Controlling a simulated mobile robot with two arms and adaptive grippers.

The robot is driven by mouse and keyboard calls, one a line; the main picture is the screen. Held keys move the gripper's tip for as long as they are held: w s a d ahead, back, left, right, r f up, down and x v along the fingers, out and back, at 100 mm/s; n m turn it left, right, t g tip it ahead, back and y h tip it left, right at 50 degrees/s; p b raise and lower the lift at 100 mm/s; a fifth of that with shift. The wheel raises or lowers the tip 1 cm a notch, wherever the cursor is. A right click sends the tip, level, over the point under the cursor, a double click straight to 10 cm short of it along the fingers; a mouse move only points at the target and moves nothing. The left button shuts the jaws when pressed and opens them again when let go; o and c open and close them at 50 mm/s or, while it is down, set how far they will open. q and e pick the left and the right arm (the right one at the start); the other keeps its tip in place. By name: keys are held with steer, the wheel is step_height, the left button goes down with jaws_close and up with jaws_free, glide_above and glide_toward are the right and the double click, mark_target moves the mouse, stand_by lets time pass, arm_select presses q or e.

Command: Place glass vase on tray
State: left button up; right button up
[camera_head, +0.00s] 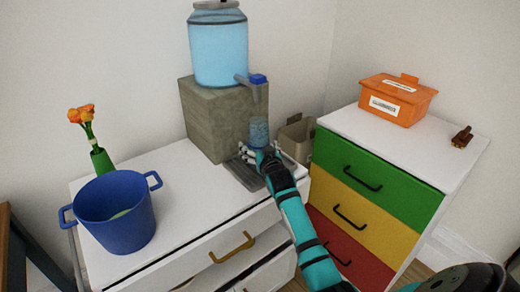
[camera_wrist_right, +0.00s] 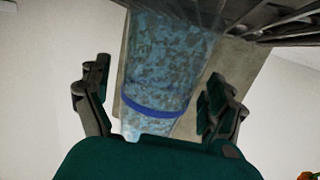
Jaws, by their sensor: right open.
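The glass vase (camera_head: 258,132) is blue and mottled, and appears upright at the dark slatted tray (camera_head: 240,172) below the water dispenser's tap. In the right wrist view the vase (camera_wrist_right: 165,65) has a dark blue band, and the tray's slats (camera_wrist_right: 275,22) show at its far end. I cannot tell for sure whether its base touches the slats. My right gripper (camera_head: 256,155) is open just in front of the vase. In the wrist view its fingers (camera_wrist_right: 158,100) stand apart on both sides of the vase, with gaps. My left gripper is not in view.
The water dispenser (camera_head: 220,50) stands on a grey block (camera_head: 215,120) behind the tray. A blue pot (camera_head: 118,225) and orange flowers in a green vase (camera_head: 101,160) stand left on the white cabinet. An orange box (camera_head: 398,103) sits on the coloured drawer unit (camera_head: 375,185).

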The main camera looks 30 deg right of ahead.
steer(key=v, duration=1.2)
steer(key=shift+p, duration=0.3)
steer(key=shift+r, duration=0.1)
steer(key=s+a+f+n+g+y, duration=0.3)
steer(key=s+a+f+g, duration=0.2)
steer(key=s+a+f, duration=0.6)
steer(key=s+a+f+n+g+y, duration=0.1)
steer(key=s+a+f+g, duration=0.25)
steer(key=s, duration=0.65)
steer(key=s+a+f+n+g+y, duration=0.1)
steer(key=s+a+f+n+g, duration=0.2)
steer(key=s, duration=0.8)
step_height(320, 180, down, 22)
steer(key=m+g+p, duration=0.1)
steer(key=g+p, duration=0.1)
steer(key=p, duration=0.1)
steer(key=s+d+f+p, duration=0.1)
steer(key=s+d+f, duration=0.1)
steer(key=s+f, duration=1.2)
steer(key=s+g, duration=0.1)
steer(key=s, duration=0.2)
steer(key=shift+s+f+p, duration=0.3)
steer(key=shift+s+p, duration=0.05)
